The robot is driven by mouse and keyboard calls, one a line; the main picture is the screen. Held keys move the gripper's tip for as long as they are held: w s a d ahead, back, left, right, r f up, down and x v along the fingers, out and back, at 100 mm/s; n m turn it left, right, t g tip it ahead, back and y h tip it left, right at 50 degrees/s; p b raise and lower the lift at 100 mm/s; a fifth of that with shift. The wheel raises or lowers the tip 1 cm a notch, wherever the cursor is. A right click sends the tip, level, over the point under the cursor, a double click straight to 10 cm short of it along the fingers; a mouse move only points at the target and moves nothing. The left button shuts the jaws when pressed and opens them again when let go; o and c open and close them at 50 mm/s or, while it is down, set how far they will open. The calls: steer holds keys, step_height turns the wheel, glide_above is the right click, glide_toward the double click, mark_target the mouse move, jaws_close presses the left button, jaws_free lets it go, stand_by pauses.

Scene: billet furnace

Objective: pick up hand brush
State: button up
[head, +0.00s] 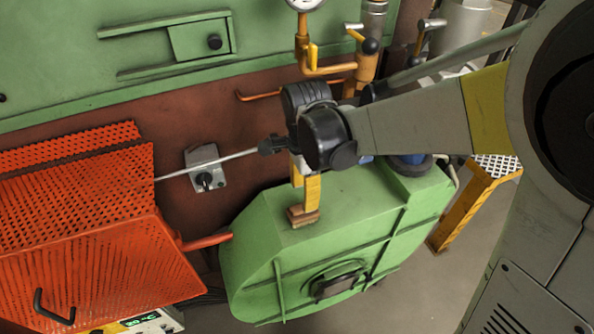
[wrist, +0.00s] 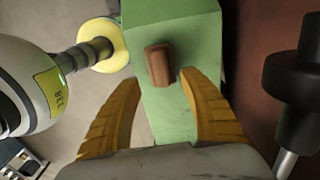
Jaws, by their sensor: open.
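The hand brush is a small brown block (head: 302,217) lying on top of the green housing (head: 335,215). In the wrist view the brush (wrist: 159,64) lies just beyond and between the fingertips, with green surface showing around it. My gripper (head: 305,204) points down over the brush in the head view, its yellow fingers partly overlapping it. In the wrist view my gripper (wrist: 160,82) is open, one finger on each side of the brush's near end. No clear contact with the brush shows. Its underside is hidden.
An orange perforated guard (head: 80,215) stands at the left. A thin metal rod (head: 215,163) with a black end runs from it towards my gripper. Orange-yellow pipes with a gauge (head: 303,4) rise behind. A grey switch box (head: 205,168) is on the brown wall.

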mark_target(303, 212)
step_height(303, 212, down, 6)
steer(key=shift+w+f+b, duration=0.1)
steer(key=shift+b, duration=0.45)
steer(key=shift+c, duration=0.2)
jaws_close()
